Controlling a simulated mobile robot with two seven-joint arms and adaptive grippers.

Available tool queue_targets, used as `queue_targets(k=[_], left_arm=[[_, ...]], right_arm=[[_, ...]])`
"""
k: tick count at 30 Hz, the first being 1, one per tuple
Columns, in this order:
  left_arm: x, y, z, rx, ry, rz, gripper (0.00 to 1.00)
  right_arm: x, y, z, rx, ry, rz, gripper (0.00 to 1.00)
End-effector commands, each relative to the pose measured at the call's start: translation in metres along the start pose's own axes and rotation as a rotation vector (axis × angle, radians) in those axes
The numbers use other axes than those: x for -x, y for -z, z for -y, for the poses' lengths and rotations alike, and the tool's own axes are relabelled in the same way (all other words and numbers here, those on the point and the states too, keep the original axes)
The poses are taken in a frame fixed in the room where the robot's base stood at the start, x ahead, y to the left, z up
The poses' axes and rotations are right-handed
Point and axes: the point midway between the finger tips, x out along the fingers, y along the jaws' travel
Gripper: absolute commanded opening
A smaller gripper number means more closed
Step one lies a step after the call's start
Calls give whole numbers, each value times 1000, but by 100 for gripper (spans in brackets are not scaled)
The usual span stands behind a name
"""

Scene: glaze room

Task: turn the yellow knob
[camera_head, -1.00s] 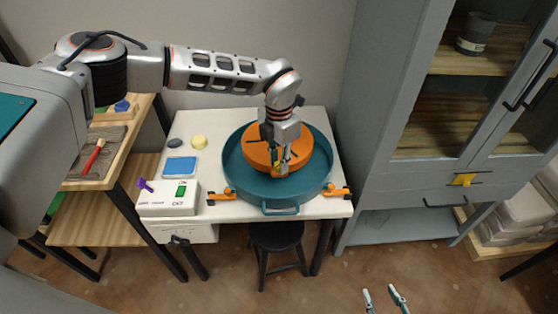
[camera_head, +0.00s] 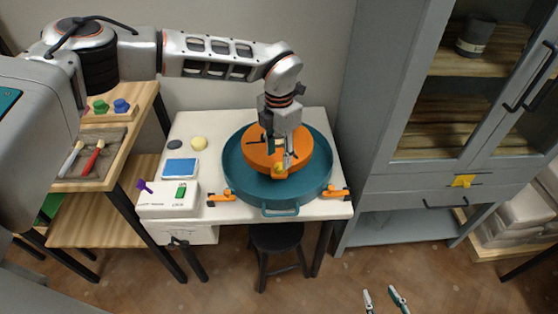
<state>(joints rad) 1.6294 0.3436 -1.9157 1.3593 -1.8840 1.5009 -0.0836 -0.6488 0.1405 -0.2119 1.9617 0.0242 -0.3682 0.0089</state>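A small yellow knob-like piece (camera_head: 279,170) sits at the front of the orange disc (camera_head: 258,160), inside the round teal basin (camera_head: 235,178) on the white table. My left gripper (camera_head: 279,159) is over the disc, just behind and above the yellow piece. Its fingers look spread apart, with nothing seen between them. Whether a finger touches the yellow piece cannot be told. Another yellow piece, shaped like a turn latch (camera_head: 463,181), is on the grey cabinet front at right. My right gripper (camera_head: 383,298) is at the bottom edge, open and empty, over the floor.
A white control box (camera_head: 160,205) with a purple lever and green switch stands at the table's front left. A blue pad (camera_head: 180,169) and pale yellow sponge (camera_head: 199,143) lie behind it. A black stool (camera_head: 277,238) stands under the table. Wooden shelves (camera_head: 140,118) stand left.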

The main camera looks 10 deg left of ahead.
Motion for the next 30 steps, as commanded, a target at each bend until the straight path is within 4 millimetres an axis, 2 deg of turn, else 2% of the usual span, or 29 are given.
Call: queue_targets(k=[1,6,12,18,30], left_arm=[[13,-1,-1,-1,-2,4,39],[47,-1,0,-1,-2,3,39],[73,0,0,-2,0,1,39],[82,0,0,-1,1,0,39],[81,0,1,-2,1,0,39]], right_arm=[[0,0,0,0,0,-1,40],[0,0,0,-1,0,-1,40],[0,0,0,-1,0,-1,40],[0,1,0,-1,0,-1,40],[0,1,1,-2,1,-2,40]])
